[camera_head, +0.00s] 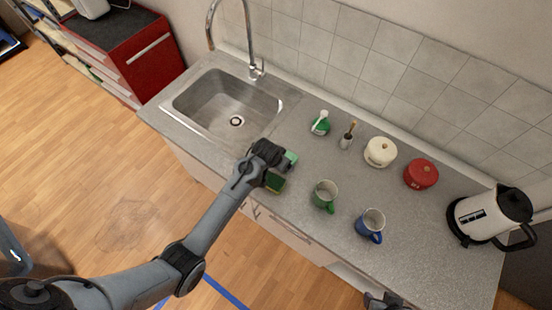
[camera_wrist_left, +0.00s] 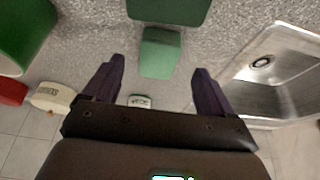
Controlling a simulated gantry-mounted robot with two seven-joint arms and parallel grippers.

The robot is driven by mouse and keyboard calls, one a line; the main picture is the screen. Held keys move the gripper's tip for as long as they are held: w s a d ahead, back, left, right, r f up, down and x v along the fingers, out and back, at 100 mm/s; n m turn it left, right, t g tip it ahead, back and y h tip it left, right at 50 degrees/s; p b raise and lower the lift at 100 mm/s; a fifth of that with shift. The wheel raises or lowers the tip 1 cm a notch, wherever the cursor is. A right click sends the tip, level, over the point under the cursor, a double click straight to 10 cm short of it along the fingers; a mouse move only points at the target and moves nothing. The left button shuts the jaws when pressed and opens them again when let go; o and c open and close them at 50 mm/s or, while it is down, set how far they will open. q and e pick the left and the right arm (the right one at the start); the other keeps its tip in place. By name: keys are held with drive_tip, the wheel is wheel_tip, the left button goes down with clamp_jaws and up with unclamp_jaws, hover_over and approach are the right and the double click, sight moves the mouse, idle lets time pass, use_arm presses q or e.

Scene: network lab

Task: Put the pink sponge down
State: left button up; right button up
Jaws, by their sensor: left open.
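No pink sponge shows in either view. A light green block, seemingly a sponge (camera_head: 291,157), lies on the grey counter just right of my left gripper (camera_head: 270,153). A dark green sponge with a yellowish side (camera_head: 274,183) lies closer to the front edge. In the left wrist view my left gripper (camera_wrist_left: 158,70) is open, with fingers apart. The light green sponge (camera_wrist_left: 161,54) shows between and beyond the fingertips, not clamped. The dark green sponge (camera_wrist_left: 168,10) is behind it at the top edge. My right gripper (camera_head: 385,301) shows partly at the bottom edge; its fingers are unclear.
A sink (camera_head: 228,105) is left of the sponges. A green mug (camera_head: 324,194) and blue mug (camera_head: 371,223) stand to the right. Behind are a green-white bottle (camera_head: 321,123), a brush holder (camera_head: 347,138), white jar (camera_head: 380,152), red jar (camera_head: 421,174) and kettle (camera_head: 487,215).

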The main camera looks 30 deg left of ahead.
use_arm(q)
drive_tip(key=s+a+r, duration=0.1)
drive_tip(key=s+r, duration=0.2)
drive_tip(key=s, duration=0.7)
drive_tip(key=s+a+r, duration=0.1)
drive_tip(key=s+r, duration=0.3)
drive_tip(key=s, duration=0.5)
drive_tip(key=s+a+r, duration=0.1)
drive_tip(key=s+r, duration=0.2)
drive_tip(key=s, duration=0.7)
drive_tip(key=shift+s+r+g, duration=0.3)
drive_tip(key=shift+r+g, duration=0.1)
wheel_tip(320, 180, up, 8)
drive_tip(key=p, duration=0.8)
drive_tip(key=shift+f, duration=0.15)
